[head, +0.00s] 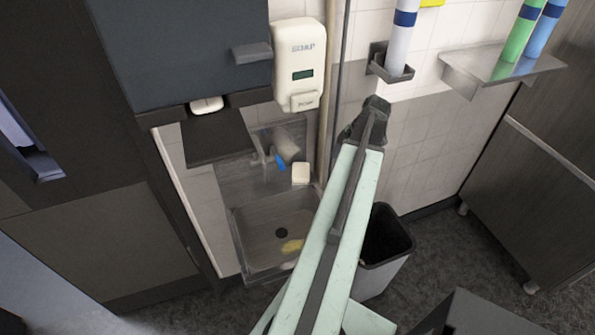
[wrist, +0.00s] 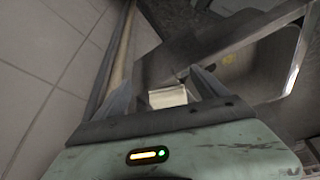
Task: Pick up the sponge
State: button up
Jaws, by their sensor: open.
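A small pale cream block, which looks like the sponge (head: 301,173), sits on the back right ledge of the metal sink (head: 240,236). In the wrist view the sponge (wrist: 168,97) shows between the two fingers of my gripper (wrist: 165,72), near their base in the picture. The fingers are apart and I see no contact with it. In the head view the dark end of my arm is in front of the tiled wall, up and right of the sponge; the fingers are hard to make out there. A blurred yellow patch (head: 292,246) lies in the basin.
A faucet with a blue part (head: 280,163) stands left of the sponge. A soap dispenser (head: 298,64) and a vertical pipe (head: 330,90) are on the wall. A bin (head: 384,250) stands right of the sink.

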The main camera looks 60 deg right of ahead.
aim_at(302, 170)
jog(key=w+a, duration=0.1)
jog(key=w, duration=0.1)
jog(key=w+a, duration=0.1)
jog(key=w, duration=0.1)
jog(key=w+a, duration=0.1)
jog(key=w, duration=0.1)
jog(key=shift+w+a, duration=0.15)
jog(key=shift+a, duration=0.25)
jog(key=shift+w+a, duration=0.75)
jog(key=shift+w, duration=0.35)
jog(key=b+x, duration=0.3)
jog(key=shift+w+f, duration=0.15)
jog(key=c, duration=1.1)
jog(key=shift+r+p, duration=0.75)
jog(key=shift+r, duration=0.05)
jog(key=shift+c, duration=0.2)
jog(key=shift+r+p, duration=0.5)
jog(key=s+d, duration=0.4)
jog(key=s, duration=0.3)
jog(key=s+d, duration=0.5)
jog(key=s, duration=0.3)
jog(key=shift+s+f+b, duration=0.3)
jog(key=shift+f+b, duration=0.05)
jog(key=shift+d, duration=0.1)
